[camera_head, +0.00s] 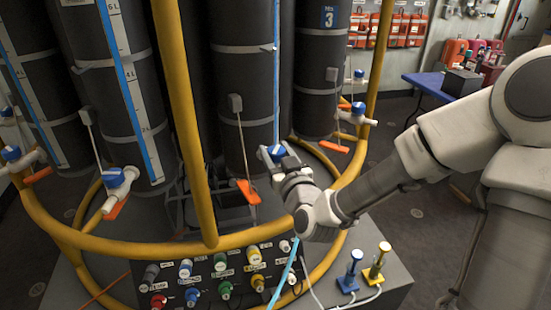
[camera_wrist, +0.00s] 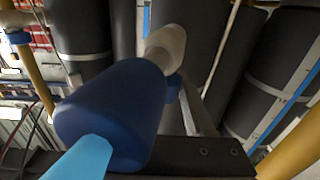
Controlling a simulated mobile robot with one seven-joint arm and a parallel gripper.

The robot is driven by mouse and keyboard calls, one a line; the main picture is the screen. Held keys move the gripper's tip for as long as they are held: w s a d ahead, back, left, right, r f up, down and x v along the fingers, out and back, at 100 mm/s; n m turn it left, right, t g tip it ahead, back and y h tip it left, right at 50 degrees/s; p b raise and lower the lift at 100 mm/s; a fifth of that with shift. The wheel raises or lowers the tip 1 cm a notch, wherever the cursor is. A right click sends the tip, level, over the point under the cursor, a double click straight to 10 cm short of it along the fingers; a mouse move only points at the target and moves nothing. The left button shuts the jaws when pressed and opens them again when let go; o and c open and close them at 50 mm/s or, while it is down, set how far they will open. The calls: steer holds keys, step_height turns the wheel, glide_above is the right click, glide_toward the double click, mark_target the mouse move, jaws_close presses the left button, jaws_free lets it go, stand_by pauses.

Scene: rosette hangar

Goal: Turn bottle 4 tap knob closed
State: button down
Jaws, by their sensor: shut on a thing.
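A blue tap knob (camera_head: 276,151) sits on a tap in front of a tall dark bottle (camera_head: 241,75) with a blue level strip. My gripper (camera_head: 283,162) is at this knob and shut on it; its fingers are mostly hidden in the head view. In the wrist view the dark blue knob (camera_wrist: 110,112) is large and close, with a light blue part (camera_wrist: 85,158) in front of it. A whitish tap body (camera_wrist: 165,45) lies behind it. I cannot read a number 4 on this bottle.
A yellow ring rail (camera_head: 240,238) and yellow uprights (camera_head: 182,110) surround the bottles. Other blue knobs (camera_head: 113,177) sit on nearby taps. Below is a black panel (camera_head: 215,275) with several coloured connectors. A blue table (camera_head: 430,84) stands at back right.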

steer(key=m+h+b, duration=0.2)
steer(key=h+b, duration=0.1)
steer(key=m+h+b, duration=0.2)
steer(key=h+b, duration=0.1)
steer(key=shift+a+f+m+t+h, duration=0.1)
steer(key=shift+m+t+h, duration=0.2)
steer(key=shift+h, duration=0.1)
steer(key=m+h+b, duration=0.1)
steer(key=h+b, duration=0.1)
steer(key=shift+m+h, duration=0.4)
steer(key=shift+d+m+g+h+b, duration=0.2)
steer(key=shift+m+g+h+b, duration=0.25)
steer(key=shift+m+g+h, duration=0.95)
steer(key=shift+h, duration=0.7)
steer(key=shift+d, duration=0.1)
steer(key=shift+c, duration=1.4)
jaws_free()
steer(key=p+v, duration=0.1)
steer(key=v, duration=1.6)
steer(key=shift+s+p, duration=0.25)
steer(key=shift+p, duration=0.05)
